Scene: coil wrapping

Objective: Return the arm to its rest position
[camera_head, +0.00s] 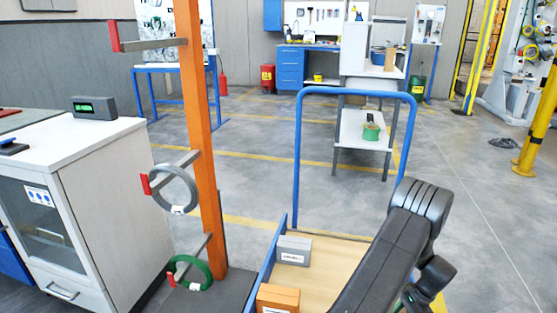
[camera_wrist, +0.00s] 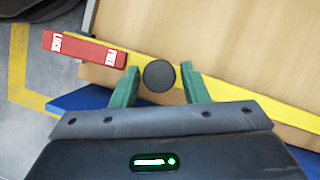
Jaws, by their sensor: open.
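My gripper (camera_wrist: 160,86) has two green fingers, spread apart in the wrist view. A dark round knob (camera_wrist: 160,75) shows between the fingertips; I cannot tell whether they touch it. It appears over a yellow strip (camera_wrist: 230,92) along the edge of a wooden cart deck (camera_wrist: 240,40). A red label (camera_wrist: 85,50) marked LOCK and FREE lies on the left. In the head view my dark arm reaches down over the cart deck (camera_head: 335,250) at the lower right, and the fingers are mostly hidden behind it.
An orange post (camera_head: 203,150) carries arms with a grey coil (camera_head: 176,188) and a green coil (camera_head: 190,272). The cart has a blue handle (camera_head: 355,90), a grey box (camera_head: 294,250) and an orange box (camera_head: 278,298). A white cabinet (camera_head: 90,160) stands left.

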